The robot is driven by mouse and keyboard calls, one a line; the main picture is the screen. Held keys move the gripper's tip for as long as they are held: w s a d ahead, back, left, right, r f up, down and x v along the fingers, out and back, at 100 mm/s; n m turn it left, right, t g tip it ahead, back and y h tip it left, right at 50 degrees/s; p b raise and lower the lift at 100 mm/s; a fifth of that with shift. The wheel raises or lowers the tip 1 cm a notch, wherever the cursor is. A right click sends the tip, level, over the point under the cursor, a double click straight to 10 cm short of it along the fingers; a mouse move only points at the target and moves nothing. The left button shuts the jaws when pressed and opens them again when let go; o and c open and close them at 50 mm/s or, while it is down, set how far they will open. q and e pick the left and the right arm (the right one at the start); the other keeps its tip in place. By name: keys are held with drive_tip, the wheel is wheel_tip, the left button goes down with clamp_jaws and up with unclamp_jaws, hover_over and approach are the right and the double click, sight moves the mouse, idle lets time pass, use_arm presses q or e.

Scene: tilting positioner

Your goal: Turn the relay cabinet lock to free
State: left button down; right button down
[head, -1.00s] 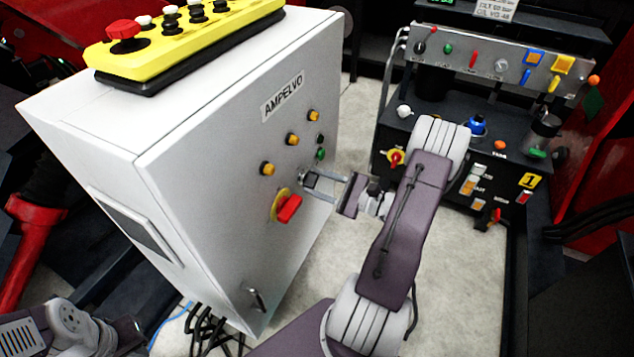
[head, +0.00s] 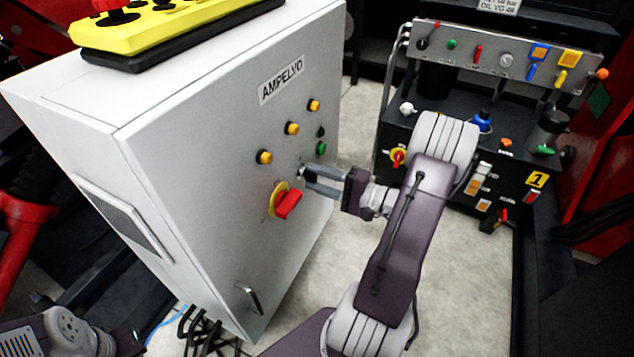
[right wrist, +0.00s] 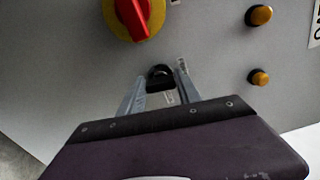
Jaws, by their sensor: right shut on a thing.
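The relay cabinet (head: 190,230) is a tall white box labelled AMPELVO. On its front the small dark lock (head: 302,172) sits right of the red-and-yellow rotary switch (head: 287,205). My right gripper (head: 307,180) reaches it from the right, its two grey fingers at the cabinet face. In the right wrist view the black lock (right wrist: 160,74) sits between the fingertips (right wrist: 158,82), and the gripper is shut on it. The fingers partly hide the lock, and I cannot read its position. Of my left arm only a link shows at the lower left; its gripper is out of view.
Yellow buttons (head: 291,128) and a green button (head: 321,148) sit above the lock. A yellow control box (head: 150,35) lies on the cabinet top. A dark control console (head: 430,120) stands behind my right arm. Cables lie on the floor below the cabinet.

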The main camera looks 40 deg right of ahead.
drive_tip(key=shift+f+n+b, duration=0.15)
drive_tip(key=shift+n+b, duration=0.35)
drive_tip(key=shift+n, duration=0.2)
drive_tip(key=c, duration=0.8)
unclamp_jaws()
drive_tip(key=shift+c, duration=0.2)
drive_tip(key=p+v, duration=0.3)
drive_tip(key=v, duration=0.6)
